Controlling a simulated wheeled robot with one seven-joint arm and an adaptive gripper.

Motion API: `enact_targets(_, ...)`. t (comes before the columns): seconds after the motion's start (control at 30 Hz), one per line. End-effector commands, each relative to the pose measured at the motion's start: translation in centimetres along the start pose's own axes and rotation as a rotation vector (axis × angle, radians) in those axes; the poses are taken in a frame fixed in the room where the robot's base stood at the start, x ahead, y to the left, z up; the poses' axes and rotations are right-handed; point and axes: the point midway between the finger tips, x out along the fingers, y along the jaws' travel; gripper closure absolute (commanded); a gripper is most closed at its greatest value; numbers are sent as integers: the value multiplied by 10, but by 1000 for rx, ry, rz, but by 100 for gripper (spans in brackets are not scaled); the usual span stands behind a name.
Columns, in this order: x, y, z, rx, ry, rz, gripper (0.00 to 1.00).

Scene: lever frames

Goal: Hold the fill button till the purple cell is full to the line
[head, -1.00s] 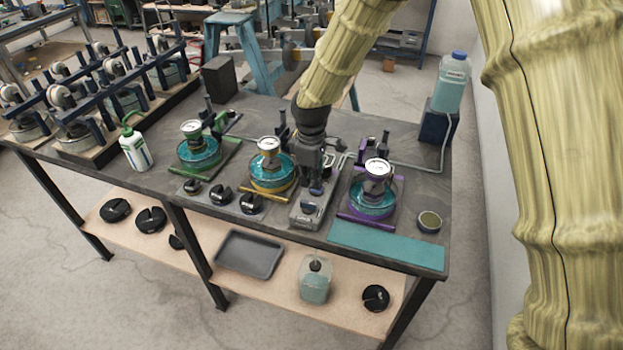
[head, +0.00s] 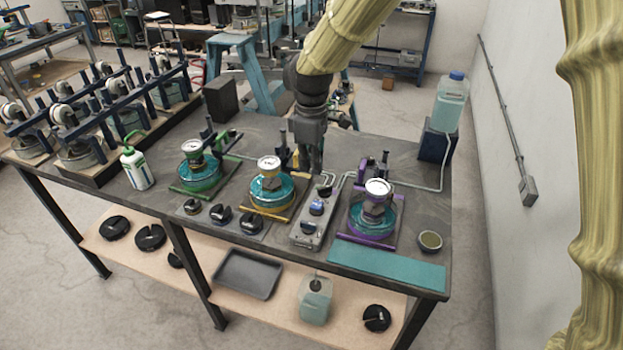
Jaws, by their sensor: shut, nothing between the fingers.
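The purple cell (head: 371,219) stands on the right part of the bench, a round clear vessel with teal liquid, a purple base and a white-faced gauge on top. Its fill line and exact liquid level are too small to read. A grey control box (head: 307,234) sits just left of it, with blue and dark round controls on top; I cannot tell which one is the fill button. My gripper (head: 312,171) is shut and empty, pointing down over the far end of the box. It appears apart from the controls.
A yellow cell (head: 271,191) and a green cell (head: 200,177) stand to the left. Several black weights (head: 220,214) sit in front. A bottle of teal liquid (head: 452,100) stands on a dark block at back right. A teal mat (head: 388,264) and small cup (head: 430,240) lie at front right.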

Motion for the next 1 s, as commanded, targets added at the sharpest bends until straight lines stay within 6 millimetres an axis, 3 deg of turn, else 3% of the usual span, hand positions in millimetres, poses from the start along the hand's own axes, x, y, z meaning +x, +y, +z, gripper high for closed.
enact_targets(0.23, -14, 0, 0, 0, 0, 0, 100)
enact_targets(0.77, -14, 0, 0, 2, 0, 0, 100)
enact_targets(0.87, -6, -7, 1, 32, -4, -7, 100)
enact_targets(1.0, 24, -35, 9, 165, -21, -37, 100)
